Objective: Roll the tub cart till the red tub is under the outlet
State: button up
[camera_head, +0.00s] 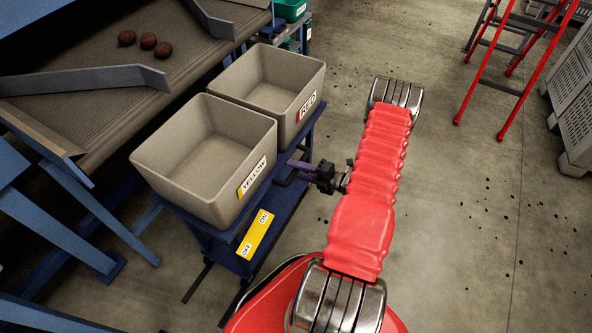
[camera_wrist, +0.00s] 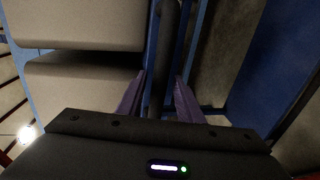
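The blue tub cart (camera_head: 290,200) stands beside the grader and carries two grey-brown tubs. The red tub (camera_head: 308,83), labelled RED, is the farther one; the yellow tub (camera_head: 262,133), labelled YELLOW, is nearer. Both look empty. The grader's belt edge is left of the tubs; I cannot clearly make out which part is the outlet. My gripper (camera_head: 303,165) is at the cart's right side by its dark handle bar. In the wrist view, the purple fingers (camera_wrist: 160,90) are apart, with the dark bar (camera_wrist: 164,50) between them; contact is not clear.
Several dark red potatoes (camera_head: 148,41) lie on the grader belt (camera_head: 90,115) between angled metal plates (camera_head: 85,79). A yellow ON/OFF plate (camera_head: 256,234) is on the cart's near end. A red ladder (camera_head: 505,60) and grey crates (camera_head: 576,100) stand at right. The right floor is mostly clear.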

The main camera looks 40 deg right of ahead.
grip_shut()
jog(key=shift+f, duration=0.1)
jog(key=shift+a, duration=0.25)
jog(key=shift+s+d, duration=0.15)
jog(key=shift+s, duration=0.1)
